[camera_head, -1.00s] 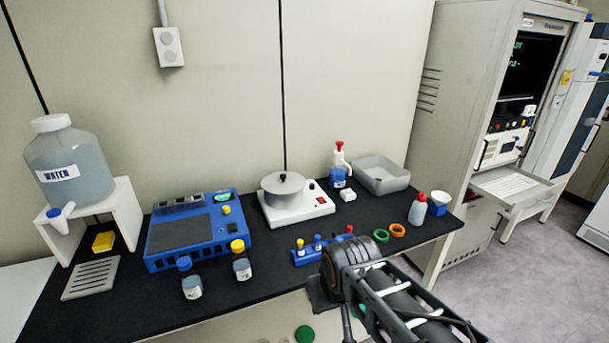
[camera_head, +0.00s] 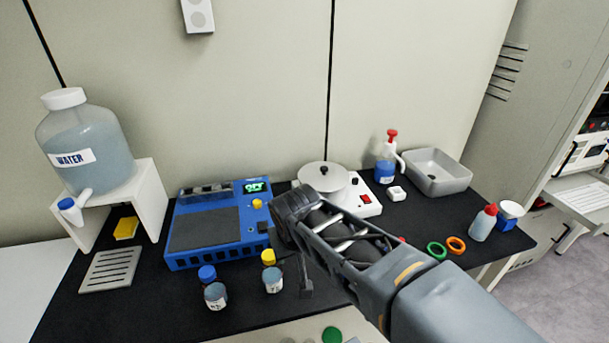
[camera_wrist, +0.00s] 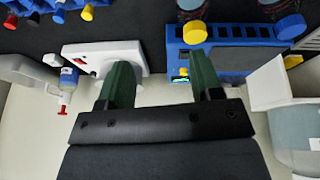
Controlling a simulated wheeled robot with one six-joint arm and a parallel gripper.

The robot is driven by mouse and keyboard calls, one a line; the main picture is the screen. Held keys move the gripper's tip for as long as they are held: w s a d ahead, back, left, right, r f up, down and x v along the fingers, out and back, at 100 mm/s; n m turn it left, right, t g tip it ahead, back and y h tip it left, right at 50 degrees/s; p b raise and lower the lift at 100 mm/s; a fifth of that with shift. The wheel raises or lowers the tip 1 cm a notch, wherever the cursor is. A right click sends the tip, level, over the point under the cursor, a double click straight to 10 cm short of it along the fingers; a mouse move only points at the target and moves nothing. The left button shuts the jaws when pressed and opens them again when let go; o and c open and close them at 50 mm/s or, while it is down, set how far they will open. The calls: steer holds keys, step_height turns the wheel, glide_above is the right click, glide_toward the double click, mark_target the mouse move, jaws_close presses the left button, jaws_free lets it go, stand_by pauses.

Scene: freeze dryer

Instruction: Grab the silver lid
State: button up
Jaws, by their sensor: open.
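The silver lid (camera_head: 323,177), a round disc with a small black knob, sits on the white hot-plate device (camera_head: 368,205) at the back of the bench. My arm crosses in front of that device, and its wrist hides part of it. In the wrist view my gripper (camera_wrist: 163,62) is open and empty, with two dark green fingers apart. That view is upside down; the white device shows at its left (camera_wrist: 100,57), beyond the left finger. The lid cannot be made out there.
A blue instrument (camera_head: 218,225) stands left of the lid. Two jars (camera_head: 215,296) (camera_head: 272,281) stand in front of it. A pump bottle (camera_head: 390,160) and a grey basin (camera_head: 437,172) are to the right. A water tank (camera_head: 88,150) stands far left.

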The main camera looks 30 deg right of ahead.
steer(key=w+d+f+m+h+b, duration=0.1)
steer(key=w+d+m+h+b, duration=0.4)
steer(key=w+d, duration=0.7)
steer(key=m+t+h+b, duration=0.3)
steer(key=m+h, duration=0.2)
glide_toward(324, 167)
steer(key=p+x, duration=0.2)
steer(key=x, duration=0.1)
steer(key=shift+w+d+f, duration=0.1)
steer(key=shift+d, duration=0.1)
steer(key=shift+p+x, duration=1.45)
steer(key=shift+x, duration=1.8)
steer(key=c, duration=1)
